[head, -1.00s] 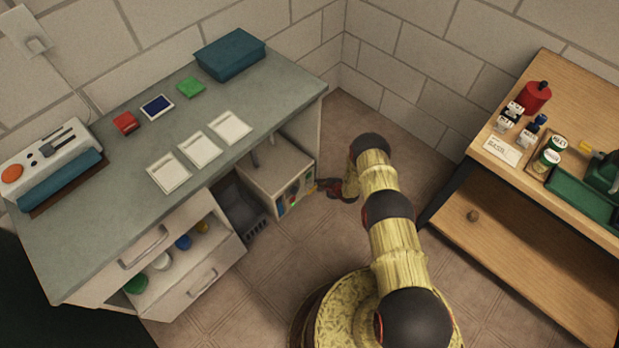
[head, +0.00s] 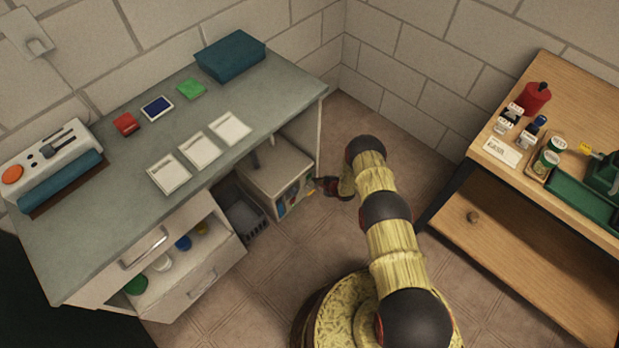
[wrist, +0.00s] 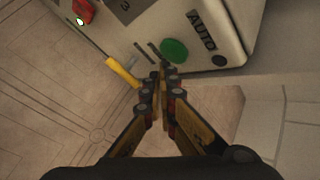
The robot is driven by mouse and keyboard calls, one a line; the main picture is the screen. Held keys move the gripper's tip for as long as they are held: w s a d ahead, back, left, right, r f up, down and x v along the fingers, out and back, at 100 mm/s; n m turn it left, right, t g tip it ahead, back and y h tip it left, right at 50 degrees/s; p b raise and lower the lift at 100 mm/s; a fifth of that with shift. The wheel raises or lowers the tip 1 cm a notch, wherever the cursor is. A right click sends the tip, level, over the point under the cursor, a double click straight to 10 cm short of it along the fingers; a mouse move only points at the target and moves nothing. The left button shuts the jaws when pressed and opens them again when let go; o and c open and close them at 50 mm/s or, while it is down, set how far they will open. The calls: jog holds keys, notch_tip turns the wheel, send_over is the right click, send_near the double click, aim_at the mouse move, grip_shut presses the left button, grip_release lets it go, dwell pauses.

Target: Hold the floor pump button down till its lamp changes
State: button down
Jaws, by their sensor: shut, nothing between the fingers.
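The floor pump unit is a pale box (head: 268,178) on the floor under the grey bench, its panel facing my gripper. In the wrist view its panel (wrist: 147,22) shows a round green button (wrist: 173,50), a dark round spot (wrist: 219,61) by an AUTO label (wrist: 202,24), and a red part (wrist: 82,10) with a bright white spot. I cannot tell which part is the lamp. My gripper (wrist: 159,76) is shut and empty, its tips just below the green button in the picture. Contact cannot be made out. In the head view my gripper (head: 322,186) is beside the panel.
A yellow-handled tool (wrist: 122,72) is close left of my fingertips. A dark crate (head: 243,216) stands left of the pump, near the open drawer (head: 190,262). The bench top (head: 120,200) overhangs the pump. A wooden table (head: 545,215) stands right; tiled floor between is clear.

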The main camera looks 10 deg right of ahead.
jog(key=shift+w+a, duration=0.1)
jog(key=shift+w, duration=0.05)
dwell(0.7)
jog(key=shift+w+a, duration=0.15)
jog(key=shift+w, duration=0.05)
jog(key=shift+w+a+r, duration=0.1)
jog(key=shift+w+a, duration=0.15)
jog(key=shift+w, duration=0.15)
dwell(2.0)
jog(key=shift+s+d, duration=0.1)
jog(key=shift+s, duration=0.05)
jog(key=shift+s+d+p, duration=0.3)
jog(key=shift+s+d, duration=0.15)
jog(key=shift+s, duration=0.1)
jog(key=shift+s, duration=0.1)
jog(key=s+d+p, duration=0.1)
jog(key=s, duration=0.1)
jog(key=s+d, duration=0.2)
jog(key=shift+p, duration=0.35)
dwell(0.9)
